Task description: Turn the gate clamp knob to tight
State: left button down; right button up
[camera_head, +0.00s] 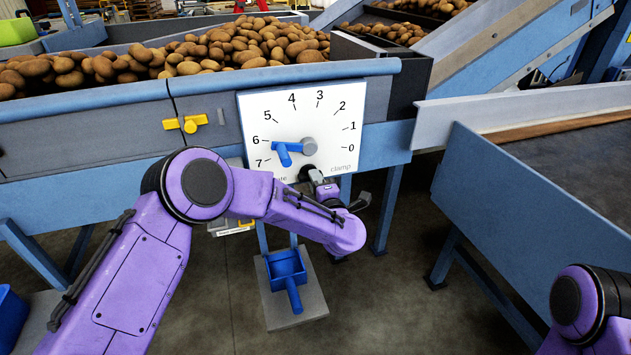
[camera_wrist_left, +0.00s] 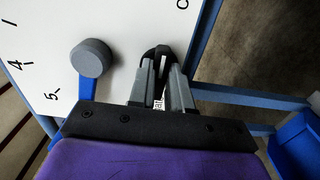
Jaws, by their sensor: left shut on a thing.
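The white dial plate (camera_head: 300,95) is on the front of the grader and carries numbers from 0 to 7. Its grey hub (camera_head: 309,146) has a blue pointer (camera_head: 284,153) that reaches left towards the 6 and 7. The black clamp knob (camera_head: 305,172) is below the hub, beside the word "clamp". My left gripper (camera_head: 314,177) is at this knob. In the left wrist view its two fingers (camera_wrist_left: 160,65) are shut on the black knob (camera_wrist_left: 157,52), which partly hides the label. The knob's turn marking cannot be read. My right gripper is out of view.
Potatoes (camera_head: 210,48) fill the blue trough above the plate. A yellow latch (camera_head: 185,124) is left of the plate. A blue scoop-like part (camera_head: 287,268) sits on a grey block below. A blue-sided conveyor (camera_head: 520,200) stands to the right.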

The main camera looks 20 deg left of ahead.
pick_arm(q)
jog(key=shift+f, duration=0.15)
jog(key=c, duration=1.1)
grip_release()
jog(key=shift+o, duration=0.2)
jog(key=v, duration=1)
jog(key=shift+s+d, duration=0.2)
jog(key=shift+s, duration=0.1)
